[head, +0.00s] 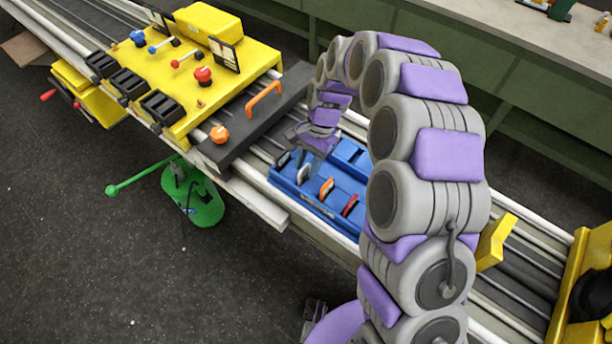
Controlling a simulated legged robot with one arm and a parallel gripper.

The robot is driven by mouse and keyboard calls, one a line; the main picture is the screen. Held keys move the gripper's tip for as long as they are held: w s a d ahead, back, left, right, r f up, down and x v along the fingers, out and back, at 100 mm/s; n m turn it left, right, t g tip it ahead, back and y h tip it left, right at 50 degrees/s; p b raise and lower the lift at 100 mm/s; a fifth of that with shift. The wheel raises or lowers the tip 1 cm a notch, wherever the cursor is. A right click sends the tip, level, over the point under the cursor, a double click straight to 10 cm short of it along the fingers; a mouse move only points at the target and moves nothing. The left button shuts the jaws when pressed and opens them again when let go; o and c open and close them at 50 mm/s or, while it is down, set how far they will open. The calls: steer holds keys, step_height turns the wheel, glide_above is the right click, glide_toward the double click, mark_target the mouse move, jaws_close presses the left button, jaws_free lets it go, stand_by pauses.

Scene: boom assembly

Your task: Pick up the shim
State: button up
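A blue tray (335,207) sits on the rail bench and holds several thin upright pieces in slots. These are a dark piece (283,159), a white-edged piece (304,173), an orange piece (327,187) and a red piece (350,204). Which one is the shim, I cannot tell. My gripper (312,157) points down over the left part of the tray, close above the white-edged piece. Its fingers are small and partly merged with the tray behind, so their opening and any contact are unclear. My arm hides the tray's right end.
Left of the tray is a dark block with an orange handle (263,93) and an orange knob (219,134). Beyond it is a yellow panel (215,75) with levers. A green device (193,195) hangs below the bench's front edge. Yellow parts (495,240) stand at right.

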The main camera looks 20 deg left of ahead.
steer(key=shift+s+a+f, duration=0.2)
steer(key=shift+f, duration=0.45)
steer(key=shift+a+f, duration=0.1)
steer(key=shift+a, duration=0.45)
steer(key=shift+d, duration=0.55)
jaws_close()
steer(key=shift+a, duration=0.35)
